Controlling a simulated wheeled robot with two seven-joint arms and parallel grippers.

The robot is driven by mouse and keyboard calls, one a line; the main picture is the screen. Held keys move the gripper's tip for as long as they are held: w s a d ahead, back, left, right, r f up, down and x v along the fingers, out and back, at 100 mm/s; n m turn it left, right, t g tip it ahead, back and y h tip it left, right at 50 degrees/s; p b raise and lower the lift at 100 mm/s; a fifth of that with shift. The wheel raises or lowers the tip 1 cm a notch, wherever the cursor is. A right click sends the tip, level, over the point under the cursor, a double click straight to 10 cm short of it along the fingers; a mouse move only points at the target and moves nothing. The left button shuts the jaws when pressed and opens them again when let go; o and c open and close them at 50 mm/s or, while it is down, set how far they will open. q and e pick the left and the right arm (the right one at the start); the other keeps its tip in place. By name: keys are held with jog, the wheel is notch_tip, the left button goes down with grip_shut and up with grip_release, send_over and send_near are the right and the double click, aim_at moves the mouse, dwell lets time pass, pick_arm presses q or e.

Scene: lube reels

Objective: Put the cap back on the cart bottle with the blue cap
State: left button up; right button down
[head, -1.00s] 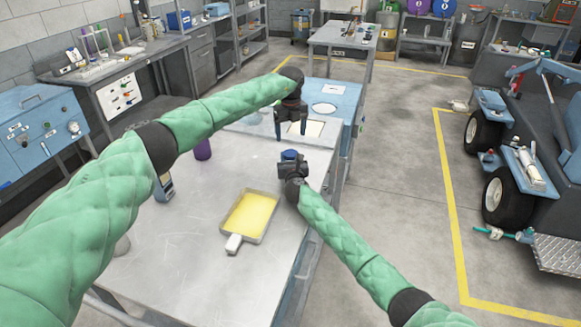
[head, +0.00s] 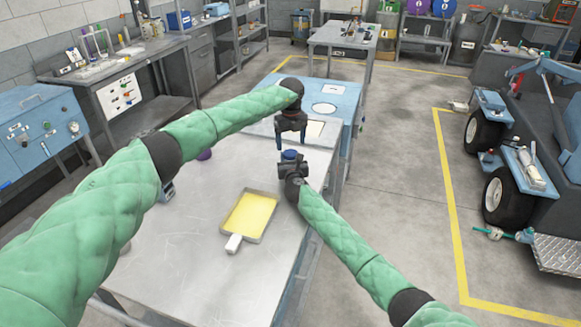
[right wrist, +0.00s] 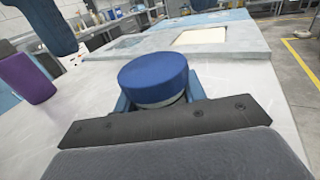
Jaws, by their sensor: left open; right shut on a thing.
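My right gripper (head: 291,170) is shut on the blue-capped bottle near the table's right edge. The bottle's blue cap (head: 290,155) shows above the fingers in the head view. In the right wrist view the cap (right wrist: 153,77) sits over a pale rim between the blue fingers. Most of the bottle is hidden, and I cannot tell whether the cap is fully seated. My left gripper (head: 291,138) is open and empty, pointing down just above the cap. A dark blue part at the top left of the right wrist view may be one of its fingers.
A tray (head: 222,222) with a yellow bottom and a white handle lies on the metal table. A purple container (right wrist: 27,77) stands left of the bottle, mostly hidden behind my left arm in the head view. A blue bench (head: 340,92) adjoins the table's far end.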

aim_at(291, 153)
pick_arm(q)
jog(key=shift+f, duration=2.1)
jog(key=shift+c, duration=0.5)
jog(key=c, duration=1.1)
jog(key=shift+o, duration=0.2)
jog(key=m, duration=0.6)
jog(key=shift+m, duration=0.4)
jog(key=m, duration=0.6)
jog(key=shift+m, duration=0.3)
jog(key=o, duration=1.1)
jog(key=shift+c, duration=0.2)
